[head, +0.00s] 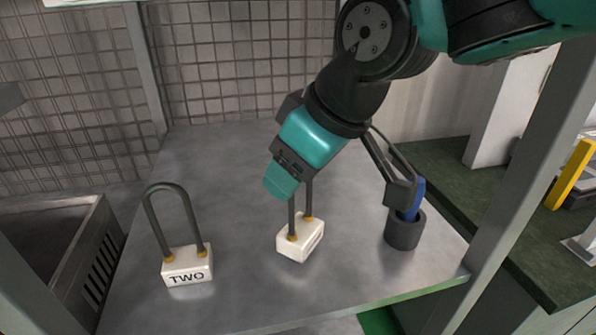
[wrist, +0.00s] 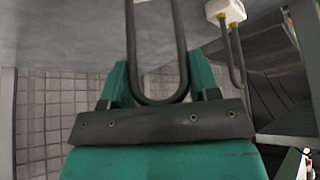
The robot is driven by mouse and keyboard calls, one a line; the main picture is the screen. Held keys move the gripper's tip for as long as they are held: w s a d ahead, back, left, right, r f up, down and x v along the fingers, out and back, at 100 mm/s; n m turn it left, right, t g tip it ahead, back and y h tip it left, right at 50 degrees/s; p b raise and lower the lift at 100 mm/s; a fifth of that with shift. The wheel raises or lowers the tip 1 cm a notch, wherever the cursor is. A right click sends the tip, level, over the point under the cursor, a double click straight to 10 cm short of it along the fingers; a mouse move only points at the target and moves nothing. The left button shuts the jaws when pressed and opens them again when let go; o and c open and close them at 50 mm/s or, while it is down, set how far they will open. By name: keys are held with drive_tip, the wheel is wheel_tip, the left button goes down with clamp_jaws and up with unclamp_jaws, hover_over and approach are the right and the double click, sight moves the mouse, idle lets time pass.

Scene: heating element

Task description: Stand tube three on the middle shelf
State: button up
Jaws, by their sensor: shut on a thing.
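A heating tube with a dark U-shaped loop and a white block base (head: 300,238) is at the middle of the grey metal shelf (head: 240,285). Its label is turned away and I cannot read it. My gripper (head: 285,180) is shut on the top of its loop and hides that part. In the wrist view the bend of the dark loop (wrist: 158,99) lies between the teal fingers of my gripper (wrist: 160,82). The base looks slightly turned and tilted; I cannot tell whether it touches the shelf. No tube marked three is readable.
A tube marked TWO (head: 187,265) stands upright to the left; a white-based tube (wrist: 226,10) shows in the wrist view. A dark grey cup (head: 404,232) with a blue thing (head: 414,199) stands at right. A post (head: 520,160) borders the right side. The back of the shelf is clear.

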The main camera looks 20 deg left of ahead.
drive_tip(key=shift+f, duration=0.75)
drive_tip(key=shift+f, duration=0.2)
drive_tip(key=o, duration=1.3)
drive_tip(key=shift+r, duration=0.15)
